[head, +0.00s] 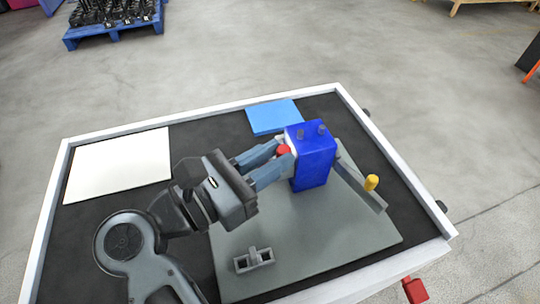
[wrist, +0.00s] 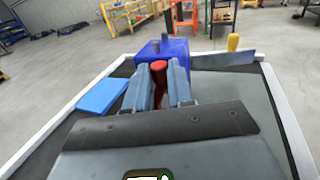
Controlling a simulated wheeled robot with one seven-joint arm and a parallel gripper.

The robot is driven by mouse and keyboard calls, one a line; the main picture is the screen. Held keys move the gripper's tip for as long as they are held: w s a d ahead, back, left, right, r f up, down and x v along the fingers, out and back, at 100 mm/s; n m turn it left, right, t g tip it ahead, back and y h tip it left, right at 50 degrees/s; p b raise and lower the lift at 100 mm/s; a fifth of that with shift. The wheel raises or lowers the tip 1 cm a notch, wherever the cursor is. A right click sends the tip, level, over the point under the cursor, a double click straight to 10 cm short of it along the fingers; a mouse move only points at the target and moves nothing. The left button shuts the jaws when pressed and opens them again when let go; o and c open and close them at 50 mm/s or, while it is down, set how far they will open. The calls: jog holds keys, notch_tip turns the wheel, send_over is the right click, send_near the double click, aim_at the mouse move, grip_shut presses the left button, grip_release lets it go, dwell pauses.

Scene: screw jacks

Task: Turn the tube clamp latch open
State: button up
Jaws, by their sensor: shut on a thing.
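A bright blue block (head: 311,160) stands upright on a grey plate, with small knobs on its top. A red handle (wrist: 159,67) sticks out from its near side. My gripper (wrist: 162,80) has its two blue-grey fingers on either side of this red handle and is shut on it. In the head view my gripper (head: 273,160) reaches the block from the left, and only the red tip shows. The fingers partly hide the red part's lower end. I cannot tell how far the handle is turned.
A grey bar with a yellow knob (head: 371,183) stands right of the block. A small grey bracket (head: 254,260) sits on the grey plate (head: 330,243). A blue sheet (head: 272,116) and a white sheet (head: 118,165) lie on the dark table. A raised white rim (head: 210,121) surrounds it.

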grip_shut()
jog(key=b, duration=0.3)
jog(key=shift+a+f+m+g, duration=0.1)
jog(key=shift+f+m+g, duration=0.2)
jog(key=shift+g, duration=0.1)
jog(key=shift+r+g+h+b, duration=0.1)
jog(key=shift+g+h+b, duration=0.25)
jog(key=shift+b, duration=0.3)
jog(key=shift+r, duration=0.2)
jog(key=o, duration=0.6)
grip_release()
